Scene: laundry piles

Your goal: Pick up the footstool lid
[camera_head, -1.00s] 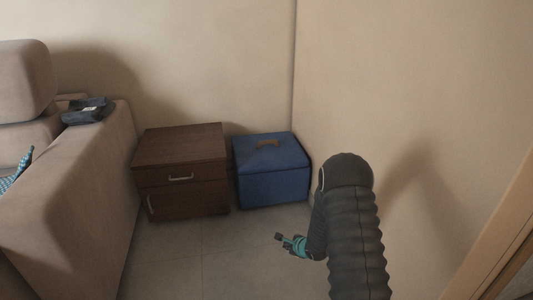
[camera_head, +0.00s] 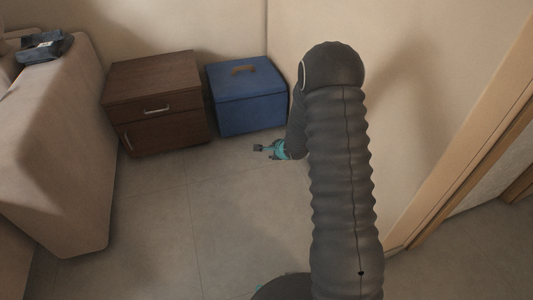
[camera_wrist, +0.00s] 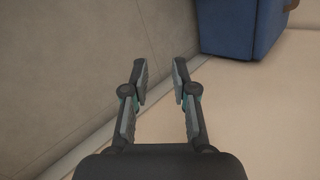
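The blue footstool (camera_head: 250,112) stands in the corner between the cabinet and the right wall. Its blue lid (camera_head: 262,80) is on top, with a brown handle (camera_head: 243,70). My gripper (camera_head: 258,148) is in front of the footstool, low and to its right, and partly hidden behind my arm. In the wrist view my gripper (camera_wrist: 160,73) is open, with nothing between its fingers. The footstool's blue side (camera_wrist: 225,28) shows there at the top right, apart from the fingers; a bit of the brown handle (camera_wrist: 290,5) shows at the edge.
A dark brown cabinet (camera_head: 160,118) stands close to the left of the footstool. A beige sofa (camera_head: 60,140) is at the far left, with dark folded cloth (camera_head: 45,47) on its arm. A wooden door frame (camera_head: 460,150) is at right. The floor (camera_head: 190,220) in front is clear.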

